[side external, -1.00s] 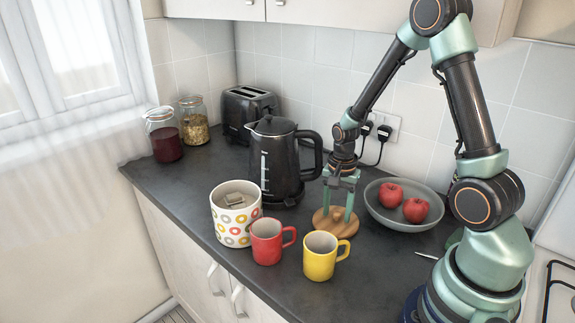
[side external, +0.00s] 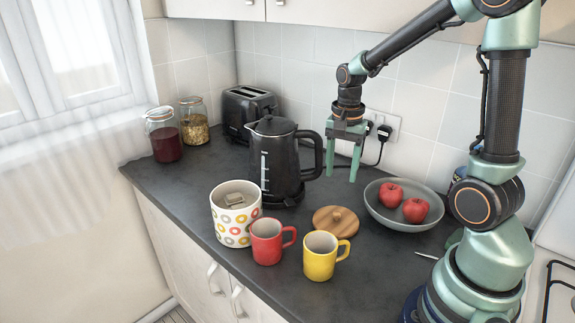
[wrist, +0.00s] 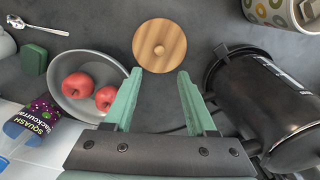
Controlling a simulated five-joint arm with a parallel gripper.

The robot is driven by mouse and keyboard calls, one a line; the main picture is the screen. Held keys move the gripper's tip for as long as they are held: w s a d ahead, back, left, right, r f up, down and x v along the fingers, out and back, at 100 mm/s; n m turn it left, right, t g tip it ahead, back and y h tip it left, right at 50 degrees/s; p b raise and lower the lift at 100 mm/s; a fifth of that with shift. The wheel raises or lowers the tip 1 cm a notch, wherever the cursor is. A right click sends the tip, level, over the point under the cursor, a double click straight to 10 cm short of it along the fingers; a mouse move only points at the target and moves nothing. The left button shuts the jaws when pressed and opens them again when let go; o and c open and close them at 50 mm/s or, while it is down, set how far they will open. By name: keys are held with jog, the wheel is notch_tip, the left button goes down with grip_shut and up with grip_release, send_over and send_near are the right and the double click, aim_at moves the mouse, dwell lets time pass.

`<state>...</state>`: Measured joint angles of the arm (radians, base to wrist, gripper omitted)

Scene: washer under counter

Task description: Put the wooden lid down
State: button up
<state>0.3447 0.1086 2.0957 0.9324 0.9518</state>
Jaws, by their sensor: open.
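The wooden lid (side external: 335,221), round with a small knob, lies flat on the dark counter behind the yellow mug (side external: 321,256). It also shows in the wrist view (wrist: 160,46), beyond my fingertips. My gripper (side external: 343,180) is open and empty, pointing down above and behind the lid, clear of it. In the wrist view my gripper (wrist: 156,74) has its two green fingers apart with nothing between them. The patterned canister (side external: 236,213) stands upright and without a lid, with something pale inside it.
A black kettle (side external: 275,163) stands close left of my gripper. A grey bowl (side external: 404,221) with two red apples is at the right. A red mug (side external: 267,242) stands between canister and yellow mug. A toaster (side external: 247,112) and jars are further back.

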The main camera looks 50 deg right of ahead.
jog(key=s+a+r+n+t, duration=0.2)
jog(key=a+r+n, duration=0.3)
jog(key=a+n, duration=0.1)
jog(key=s+a+r+n+t, duration=0.2)
jog(key=a+r+n, duration=0.3)
jog(key=n, duration=0.3)
jog(key=shift+s+a+r+n+t, duration=0.3)
jog(key=shift+a+n+t, duration=0.1)
jog(key=shift+t, duration=0.4)
